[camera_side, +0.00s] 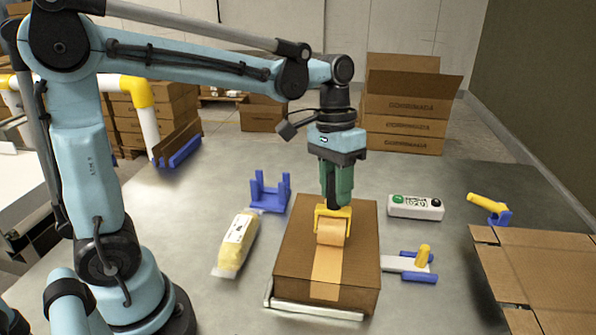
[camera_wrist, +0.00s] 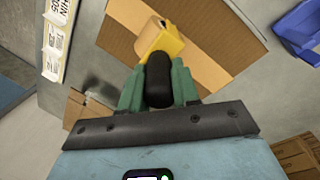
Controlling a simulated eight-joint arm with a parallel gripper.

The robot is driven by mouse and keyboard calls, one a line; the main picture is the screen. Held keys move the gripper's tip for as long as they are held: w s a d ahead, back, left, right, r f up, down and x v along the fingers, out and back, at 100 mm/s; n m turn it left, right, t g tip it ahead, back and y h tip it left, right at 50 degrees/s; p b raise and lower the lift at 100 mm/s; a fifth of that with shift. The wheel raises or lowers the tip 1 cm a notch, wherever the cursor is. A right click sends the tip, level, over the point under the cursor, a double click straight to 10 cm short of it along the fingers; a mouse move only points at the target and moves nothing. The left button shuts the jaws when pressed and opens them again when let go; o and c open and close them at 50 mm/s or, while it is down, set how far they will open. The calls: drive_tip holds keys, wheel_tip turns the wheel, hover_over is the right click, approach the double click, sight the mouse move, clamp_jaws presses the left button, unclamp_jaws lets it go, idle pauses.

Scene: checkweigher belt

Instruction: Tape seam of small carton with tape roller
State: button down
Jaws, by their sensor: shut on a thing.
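The small carton (camera_side: 292,245) sits closed on a low pale plate (camera_side: 318,310) in the middle of the table. My gripper (camera_side: 334,205) is above its top, shut on the yellow tape roller (camera_side: 321,216). The roller is at the carton top, towards the far side. A tan tape strip (camera_side: 328,272) runs from it along the top to the near edge and a little down the near face. In the wrist view the roller (camera_wrist: 166,42) is between the green fingers (camera_wrist: 158,85), over the carton (camera_wrist: 118,42).
A yellow bag (camera_side: 237,243) lies left of the carton, with a blue cradle (camera_side: 270,192) behind it. A button box (camera_side: 416,207) and a yellow-knobbed tool on blue supports (camera_side: 409,264) are to the right. Flat cardboard (camera_side: 545,270) lies at the right edge. Large cartons (camera_side: 405,105) stand behind.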

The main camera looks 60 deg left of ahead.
drive_tip(key=shift+s+d, duration=2.5)
wheel_tip(320, 180, up, 7)
idle(0.3)
